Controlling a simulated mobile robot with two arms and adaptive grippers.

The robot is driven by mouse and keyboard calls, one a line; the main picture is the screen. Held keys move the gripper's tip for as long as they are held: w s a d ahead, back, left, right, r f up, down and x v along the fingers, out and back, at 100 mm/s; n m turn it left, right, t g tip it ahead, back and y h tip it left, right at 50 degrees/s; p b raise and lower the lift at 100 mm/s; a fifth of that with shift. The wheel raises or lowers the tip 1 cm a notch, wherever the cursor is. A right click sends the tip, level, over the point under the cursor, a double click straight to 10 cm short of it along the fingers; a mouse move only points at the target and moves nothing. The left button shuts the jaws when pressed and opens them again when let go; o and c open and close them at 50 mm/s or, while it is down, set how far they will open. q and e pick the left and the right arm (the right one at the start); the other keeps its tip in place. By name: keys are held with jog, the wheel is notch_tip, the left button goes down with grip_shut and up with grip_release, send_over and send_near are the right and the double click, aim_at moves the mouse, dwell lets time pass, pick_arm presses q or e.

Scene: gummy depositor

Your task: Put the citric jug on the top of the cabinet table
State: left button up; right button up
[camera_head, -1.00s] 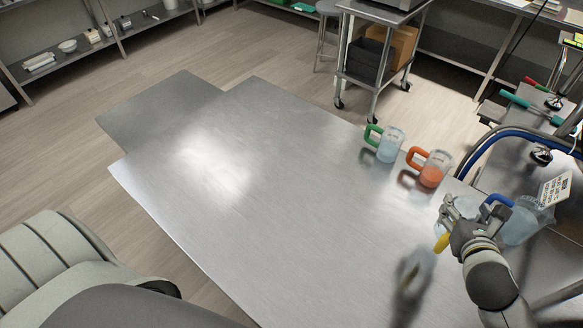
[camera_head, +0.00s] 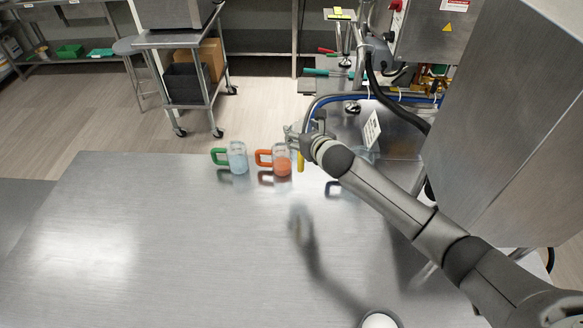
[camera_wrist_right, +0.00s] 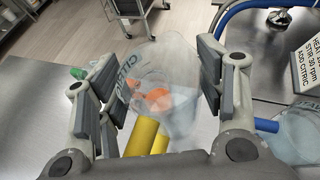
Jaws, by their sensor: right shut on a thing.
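The citric jug is clear, with a yellow handle (camera_head: 301,161) and dark lettering. My right gripper (camera_head: 303,140) is shut on it, and the jug body (camera_wrist_right: 172,62) lies between the fingers in the right wrist view. In the head view, the gripper and arm hide most of the jug. It is held above the far edge of a large bare steel table (camera_head: 150,245), right of the orange-handled jug. I cannot tell which surface is the cabinet table. My left gripper is out of view.
A green-handled jug (camera_head: 238,159) and an orange-handled jug (camera_head: 282,162) stand at the table's far edge. A blue-handled jug (camera_wrist_right: 300,135) and a printed sign (camera_head: 372,130) are at right. A steel machine (camera_head: 510,120) rises beyond my arm. The table's left side is clear.

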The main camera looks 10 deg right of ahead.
notch_tip(320, 180, down, 10)
jog(key=b, duration=0.9)
jog(key=shift+f, duration=0.1)
notch_tip(320, 180, down, 4)
jog(key=b, duration=0.4)
jog(key=shift+b, duration=0.3)
jog(key=shift+w, duration=0.1)
jog(key=o, duration=1.4)
jog(key=shift+o, duration=0.2)
